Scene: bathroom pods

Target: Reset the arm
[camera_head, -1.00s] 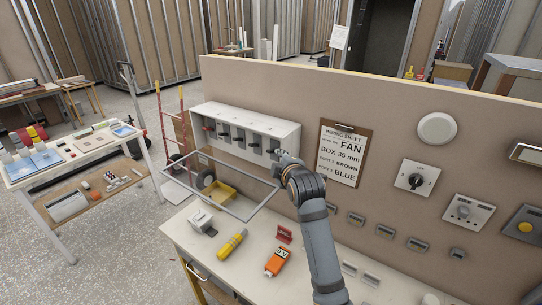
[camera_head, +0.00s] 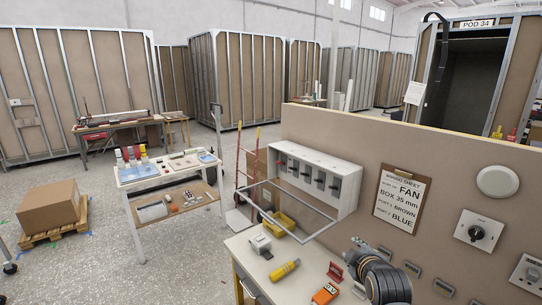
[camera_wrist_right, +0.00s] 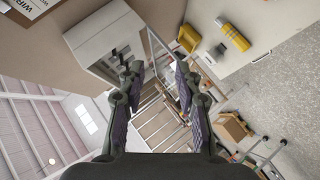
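My right arm comes in from the bottom right of the head view, with its dark wrist (camera_head: 385,278) over the right part of the workbench, below the clipboard. Its fingertips are not clear there. In the right wrist view my right gripper (camera_wrist_right: 158,74) shows two dark fingers standing apart, with nothing between them. The grey switch box (camera_head: 318,182) on the panel lies beyond the fingers, and it also shows in the right wrist view (camera_wrist_right: 92,38). My left gripper is in neither view.
The workbench (camera_head: 245,262) carries a yellow cylinder (camera_head: 284,270), an orange meter (camera_head: 325,294), a red stand (camera_head: 335,272) and a yellow tray (camera_head: 279,223). A wire-like frame (camera_head: 310,236) juts out from the switch box. A clipboard (camera_head: 402,200) hangs on the panel. Open floor lies left.

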